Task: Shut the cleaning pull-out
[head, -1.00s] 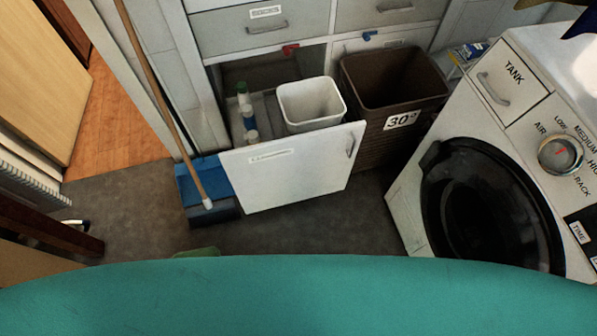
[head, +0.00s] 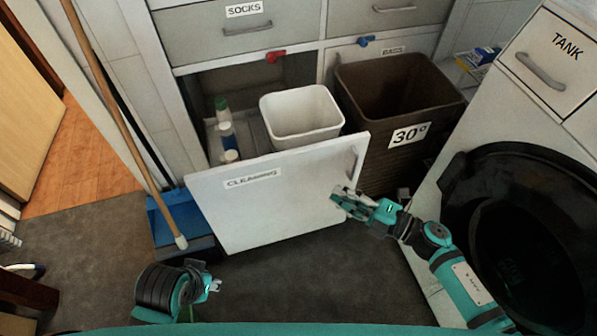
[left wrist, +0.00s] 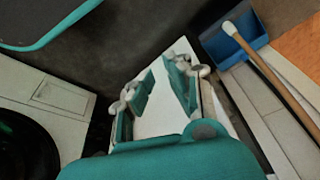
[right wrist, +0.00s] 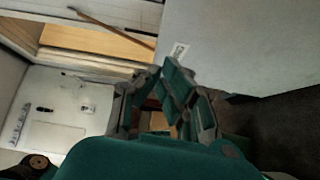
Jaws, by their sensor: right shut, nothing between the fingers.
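The cleaning pull-out (head: 275,205) stands open in the head view, its white front labelled CLEANING forward of the cabinet, with a handle (head: 354,163) near its right edge. Behind the front are a white bin (head: 300,112) and several bottles (head: 226,130). My right gripper (head: 338,192) is shut and empty at the right part of the front, below the handle; I cannot tell if it touches. My left gripper (head: 214,285) is low, in front of the pull-out and apart from it. The left wrist view shows its fingers (left wrist: 164,70) apart with nothing between them.
A brown 30° basket (head: 400,110) stands right of the pull-out. A washing machine (head: 510,95) with a dark round door is at the right. A broom (head: 125,130) and blue dustpan (head: 165,232) are close on the left.

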